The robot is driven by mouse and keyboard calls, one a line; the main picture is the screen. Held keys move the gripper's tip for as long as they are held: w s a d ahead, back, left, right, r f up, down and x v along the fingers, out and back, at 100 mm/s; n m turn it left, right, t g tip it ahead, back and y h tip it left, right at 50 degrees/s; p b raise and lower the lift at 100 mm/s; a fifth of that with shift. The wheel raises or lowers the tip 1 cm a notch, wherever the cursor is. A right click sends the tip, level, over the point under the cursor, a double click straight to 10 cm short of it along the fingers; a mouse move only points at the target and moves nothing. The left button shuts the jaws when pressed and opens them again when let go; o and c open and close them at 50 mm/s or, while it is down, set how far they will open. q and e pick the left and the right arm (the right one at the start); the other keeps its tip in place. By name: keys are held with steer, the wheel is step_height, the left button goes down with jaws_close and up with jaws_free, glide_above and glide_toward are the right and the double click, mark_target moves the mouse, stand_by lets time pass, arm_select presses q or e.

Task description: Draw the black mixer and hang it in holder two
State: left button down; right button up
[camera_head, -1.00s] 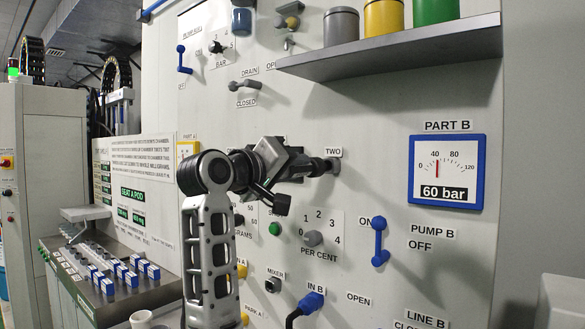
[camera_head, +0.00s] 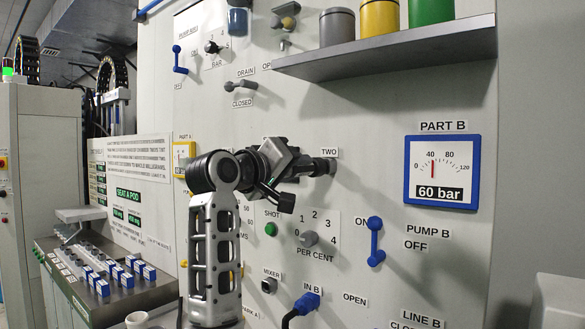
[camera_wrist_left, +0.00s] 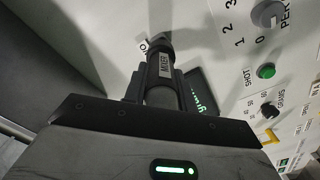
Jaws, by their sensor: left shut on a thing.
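My left gripper (camera_head: 300,167) is at the wall panel, just left of the "TWO" label, with its fingers toward the grey holder two (camera_head: 325,166). In the left wrist view the black mixer (camera_wrist_left: 160,80), a dark cylinder with a "MIXER" label, stands between the fingers (camera_wrist_left: 160,95). The gripper is shut on it. The mixer's far end points at the grey holder piece (camera_wrist_left: 166,45) on the panel. Whether it touches or sits in the holder I cannot tell. In the head view the gripper mostly hides the mixer. My right gripper is not in view.
A grey shelf (camera_head: 390,46) with grey, yellow and green pots juts out above. A "PER CENT" knob (camera_head: 309,239), a green shot button (camera_head: 271,229) and the blue pump B lever (camera_head: 376,242) lie below and right. The blue IN B plug (camera_head: 306,303) is lower.

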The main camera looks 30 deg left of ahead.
arm_select(q)
steer(key=shift+w+d, duration=0.1)
steer(key=shift+w, duration=0.85)
steer(key=shift+r, duration=0.1)
steer(key=c, duration=1.4)
jaws_free()
steer(key=o, duration=0.3)
steer(key=shift+w, duration=0.1)
steer(key=shift+o, duration=0.2)
steer(key=s+a+b, duration=0.1)
steer(key=s+b, duration=0.3)
steer(key=s, duration=1.2)
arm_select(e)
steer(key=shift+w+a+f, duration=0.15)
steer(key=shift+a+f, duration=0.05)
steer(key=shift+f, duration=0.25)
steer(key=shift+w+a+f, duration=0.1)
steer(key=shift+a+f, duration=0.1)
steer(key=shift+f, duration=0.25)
arm_select(q)
steer(key=shift+a, duration=0.1)
